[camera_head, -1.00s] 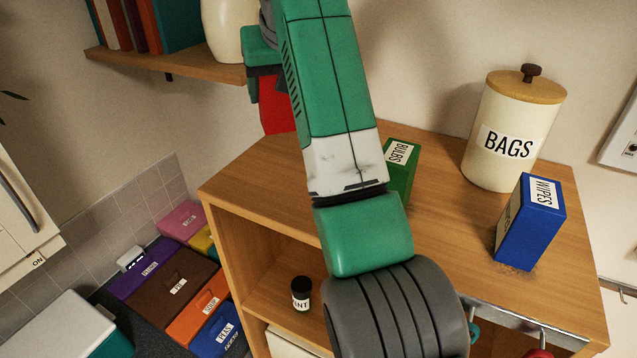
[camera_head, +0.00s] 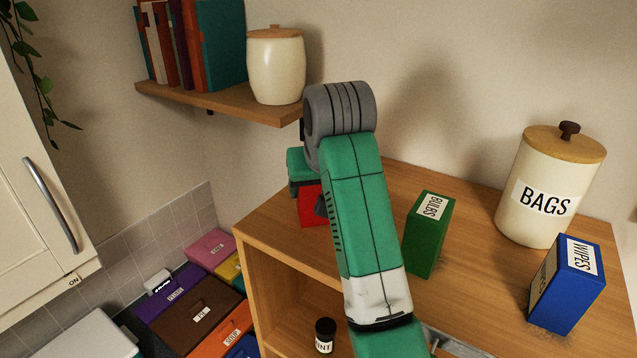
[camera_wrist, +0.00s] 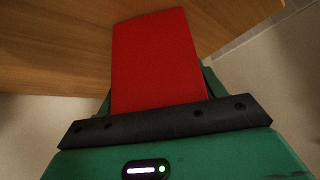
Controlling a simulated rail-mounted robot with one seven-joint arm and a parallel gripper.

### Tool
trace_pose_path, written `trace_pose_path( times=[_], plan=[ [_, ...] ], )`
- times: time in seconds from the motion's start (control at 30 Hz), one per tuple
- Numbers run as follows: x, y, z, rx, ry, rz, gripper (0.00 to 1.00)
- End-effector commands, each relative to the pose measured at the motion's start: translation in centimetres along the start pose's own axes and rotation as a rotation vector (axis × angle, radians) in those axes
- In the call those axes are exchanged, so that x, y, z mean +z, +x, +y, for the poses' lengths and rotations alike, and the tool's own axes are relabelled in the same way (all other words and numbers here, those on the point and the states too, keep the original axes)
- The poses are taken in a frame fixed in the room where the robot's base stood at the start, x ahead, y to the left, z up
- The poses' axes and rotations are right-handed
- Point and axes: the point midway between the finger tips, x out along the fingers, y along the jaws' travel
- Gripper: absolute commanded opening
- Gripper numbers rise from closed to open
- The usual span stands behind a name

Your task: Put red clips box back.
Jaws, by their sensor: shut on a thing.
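The red clips box (camera_head: 311,206) is at the far left part of the wooden cabinet top (camera_head: 385,180), partly hidden behind my arm. My gripper (camera_head: 312,188) is above it and shut on it. In the wrist view the plain red box (camera_wrist: 158,62) stands out from between the jaws of my gripper (camera_wrist: 160,112), with the wood surface behind it. No label shows on its visible faces. I cannot tell whether its base touches the cabinet top.
A green BULBS box (camera_head: 428,236) stands right of my arm. A BAGS jar (camera_head: 548,190) and a blue WIPES box (camera_head: 567,290) stand farther right. A wall shelf (camera_head: 220,103) with books and a cream jar (camera_head: 276,68) is above left. Bare wood lies between BULBS and WIPES.

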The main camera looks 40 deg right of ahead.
Motion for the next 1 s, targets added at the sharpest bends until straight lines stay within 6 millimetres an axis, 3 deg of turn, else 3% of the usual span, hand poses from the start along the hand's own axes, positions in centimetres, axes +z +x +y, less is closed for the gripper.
trace_pose_path(
  times=[0.1, 0.13, 0.23, 0.57, 0.77, 0.87, 1.0],
  plan=[
    [0.1, 0.2, 0.0, 0.0, 0.0, 0.0, 0.41],
    [0.1, 0.2, 0.0, 0.0, 0.0, -0.001, 0.7],
    [0.1, 0.2, 0.0, 0.0, 0.0, 0.0, 0.9],
    [-0.1, -0.2, 0.0, 0.0, 0.0, 0.001, 0.9],
    [0.1, -4.3, 0.0, -0.001, 0.0, 0.007, 0.9],
    [-0.6, -8.5, 0.2, 0.004, 0.001, 0.004, 0.9],
    [-0.4, -9.3, 0.3, 0.005, 0.0, 0.014, 0.9]
  ],
)
